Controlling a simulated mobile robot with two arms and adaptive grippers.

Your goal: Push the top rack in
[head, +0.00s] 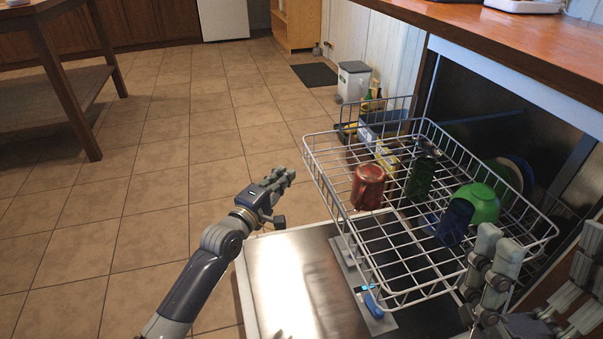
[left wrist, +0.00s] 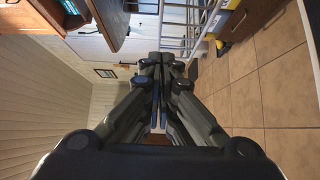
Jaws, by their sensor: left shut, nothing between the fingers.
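The top rack (head: 313,152), a white wire basket, is pulled out of the dishwasher over its lowered door (head: 285,275). It holds a red mug (head: 368,187), a dark green cup (head: 420,180), a blue cup (head: 455,222) and a green bowl (head: 483,200). My left gripper (head: 288,176) is shut and empty, just left of the rack and apart from it. In the left wrist view its fingers (left wrist: 160,62) meet, with white wires (left wrist: 185,22) beyond. My right gripper (head: 545,245) is at the lower right by the rack's near corner, fingers spread, partly cut off.
A wooden counter (head: 500,35) overhangs the dishwasher opening. A white bin (head: 353,82) and dark mat (head: 315,75) are farther back. The tiled floor at left is clear up to a table (head: 75,95).

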